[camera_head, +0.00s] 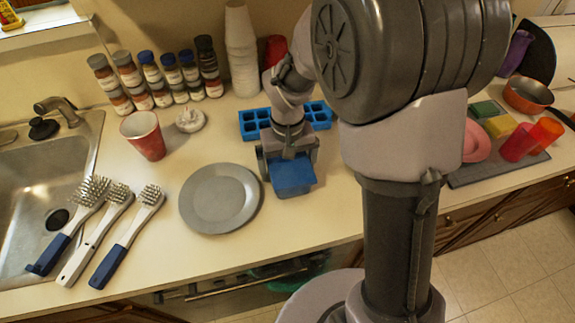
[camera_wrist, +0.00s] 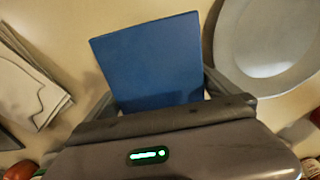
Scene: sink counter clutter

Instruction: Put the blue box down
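The blue box (camera_head: 292,177) is between the two fingers of my gripper (camera_head: 290,164), over the counter just right of the grey plate (camera_head: 220,198). In the wrist view the blue box (camera_wrist: 150,62) fills the space between the fingers of my gripper (camera_wrist: 160,95), with a finger against each side. My gripper is shut on it. The box is at or just above the counter top; I cannot tell if its underside touches. Its rear part is hidden by the gripper.
A blue compartment tray (camera_head: 254,124) lies behind my gripper. A red cup (camera_head: 143,135) and several brushes (camera_head: 128,235) are to the left, near the sink (camera_head: 30,190). A grey mat (camera_head: 490,172) with cups and sponges is right. Bare counter (camera_head: 300,222) lies in front of the box.

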